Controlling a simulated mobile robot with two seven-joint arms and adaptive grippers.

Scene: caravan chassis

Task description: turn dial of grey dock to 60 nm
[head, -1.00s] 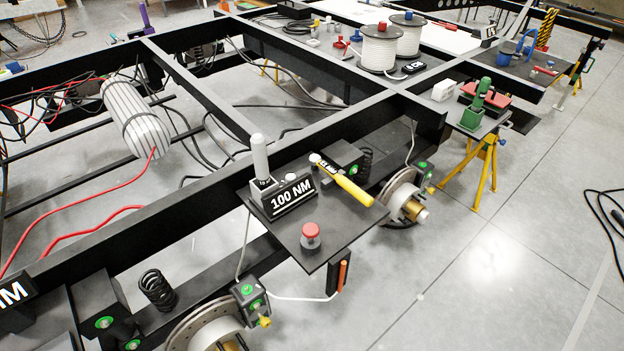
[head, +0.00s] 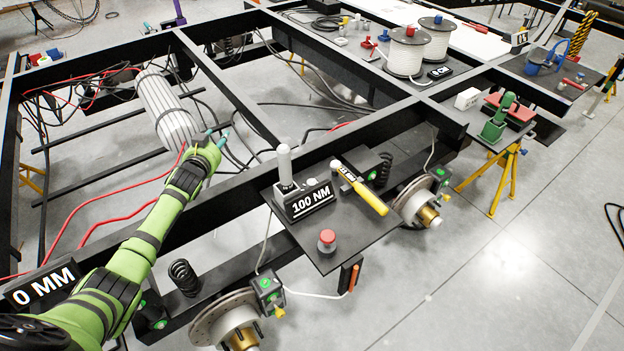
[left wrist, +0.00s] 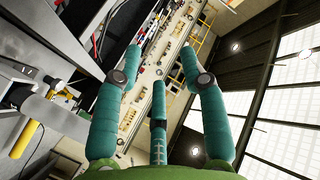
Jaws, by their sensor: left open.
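A grey dock (head: 287,193) stands on the dark shelf of the chassis, with a pale grey upright handle (head: 285,160) in it. A black sign reading 100 NM (head: 311,201) stands in front of it. A small pale knob shows behind the sign; I cannot tell if it is the dial, and no dial setting is readable. My left gripper (head: 216,137) is open and empty, to the left of the dock and apart from it, above the chassis frame. In the left wrist view its teal fingers (left wrist: 160,62) are spread with nothing between them. My right gripper is not in view.
A yellow-handled tool (head: 360,190) and a red knob (head: 327,239) share the dark shelf (head: 352,228). A striped grey cylinder (head: 167,108) with red cables lies beyond my left arm. Open floor lies at right.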

